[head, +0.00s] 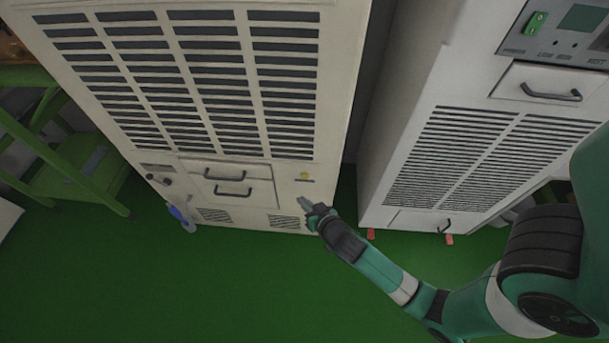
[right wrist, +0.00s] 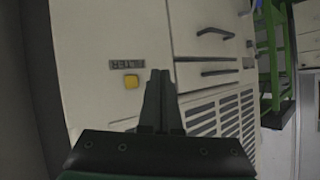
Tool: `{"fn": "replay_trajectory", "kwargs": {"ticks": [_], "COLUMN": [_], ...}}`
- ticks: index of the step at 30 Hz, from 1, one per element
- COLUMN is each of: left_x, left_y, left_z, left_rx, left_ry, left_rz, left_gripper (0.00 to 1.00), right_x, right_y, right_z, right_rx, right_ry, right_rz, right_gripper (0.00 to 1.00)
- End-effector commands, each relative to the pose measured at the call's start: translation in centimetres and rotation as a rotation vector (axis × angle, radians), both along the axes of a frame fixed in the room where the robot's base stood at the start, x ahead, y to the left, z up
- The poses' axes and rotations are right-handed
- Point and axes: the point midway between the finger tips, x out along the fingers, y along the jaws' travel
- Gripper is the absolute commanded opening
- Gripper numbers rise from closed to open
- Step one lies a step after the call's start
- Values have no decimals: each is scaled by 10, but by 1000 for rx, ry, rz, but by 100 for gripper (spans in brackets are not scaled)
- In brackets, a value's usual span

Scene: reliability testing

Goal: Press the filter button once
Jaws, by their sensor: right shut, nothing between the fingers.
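The filter button is a small yellow button (right wrist: 131,81) on the pale cabinet front in the right wrist view, beside a dark label plate (right wrist: 126,64). In the head view the yellow button (head: 305,175) sits at the lower right of the left cabinet (head: 345,60). My right gripper (head: 303,203) is just below the button in the head view. In the right wrist view its shut, empty fingers (right wrist: 160,74) lie just right of the button. I cannot tell whether they touch the panel. My left gripper is not in view.
Drawers with dark handles (head: 233,190) and vent slots are left of the button. A second cabinet (head: 392,110) stands to the right across a narrow gap.

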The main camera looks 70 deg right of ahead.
Motion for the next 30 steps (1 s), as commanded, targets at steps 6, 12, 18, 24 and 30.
{"fn": "replay_trajectory", "kwargs": {"ticks": [6,12,18,24,30], "left_x": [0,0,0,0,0], "left_y": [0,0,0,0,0], "left_z": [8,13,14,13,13], "left_rx": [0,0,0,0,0], "left_ry": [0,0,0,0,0], "left_rz": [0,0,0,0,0], "left_gripper": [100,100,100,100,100], "right_x": [8,14,15,15,15], "right_y": [-33,-51,-55,-55,-55], "right_z": [2,2,0,0,0], "right_rx": [-1,-1,-1,-1,-1], "right_ry": [-2,-1,-1,-1,-1], "right_rz": [-5,-2,0,0,0], "right_gripper": [0,0,0,0,0]}}
